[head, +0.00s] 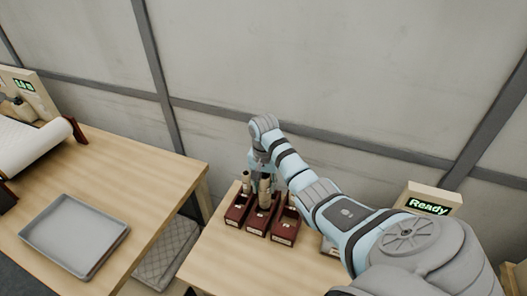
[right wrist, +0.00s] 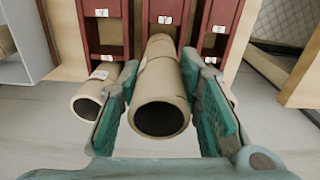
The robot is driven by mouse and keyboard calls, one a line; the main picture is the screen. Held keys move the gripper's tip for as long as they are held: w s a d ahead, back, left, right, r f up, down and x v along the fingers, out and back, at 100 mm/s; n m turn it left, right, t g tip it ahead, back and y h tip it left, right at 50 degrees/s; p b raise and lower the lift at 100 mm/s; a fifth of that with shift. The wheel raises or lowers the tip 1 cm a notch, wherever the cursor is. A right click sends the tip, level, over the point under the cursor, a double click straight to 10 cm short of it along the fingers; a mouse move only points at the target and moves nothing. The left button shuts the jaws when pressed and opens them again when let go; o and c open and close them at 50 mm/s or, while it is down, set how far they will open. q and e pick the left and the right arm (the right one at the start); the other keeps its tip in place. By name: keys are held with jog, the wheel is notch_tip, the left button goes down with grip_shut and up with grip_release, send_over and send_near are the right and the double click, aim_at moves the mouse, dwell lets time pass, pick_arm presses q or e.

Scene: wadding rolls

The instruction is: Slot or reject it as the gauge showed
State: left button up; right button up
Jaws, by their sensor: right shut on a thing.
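My right gripper (head: 262,168) is over the middle of three dark red boxes (head: 258,220) on the right-hand table. In the right wrist view, the right gripper (right wrist: 163,108) is shut on a tan hollow roll (right wrist: 163,65), its open end facing the camera. The roll's far end is at the middle red box; how deep it sits there is hidden. Another roll (right wrist: 97,90) stands in the left box (head: 236,214). A roll also stands at the right box (head: 285,228), partly hidden by the gripper in the wrist view. My left gripper is not in view.
A display reading "Ready" (head: 428,207) stands at the right, behind my right arm. A grey tray (head: 75,232) lies on the left table, near a large white roll (head: 30,145). A gap separates the tables. The right table's front left is clear.

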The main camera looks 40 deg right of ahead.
aim_at(263, 197)
notch_tip(263, 197, down, 2)
jog(key=shift+a+b, duration=0.1)
jog(key=shift+b, duration=0.3)
jog(key=f, duration=0.1)
jog(key=f+b, duration=0.1)
jog(key=f, duration=0.1)
jog(key=shift+w, duration=0.4)
jog(key=shift+f, duration=0.35)
jog(key=shift+s+f+b, duration=0.2)
jog(key=shift+f+b, duration=0.2)
jog(key=shift+b, duration=0.05)
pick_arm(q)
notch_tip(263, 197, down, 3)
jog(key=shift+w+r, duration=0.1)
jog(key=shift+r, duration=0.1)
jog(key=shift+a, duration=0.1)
pick_arm(e)
jog(key=o, duration=1.2)
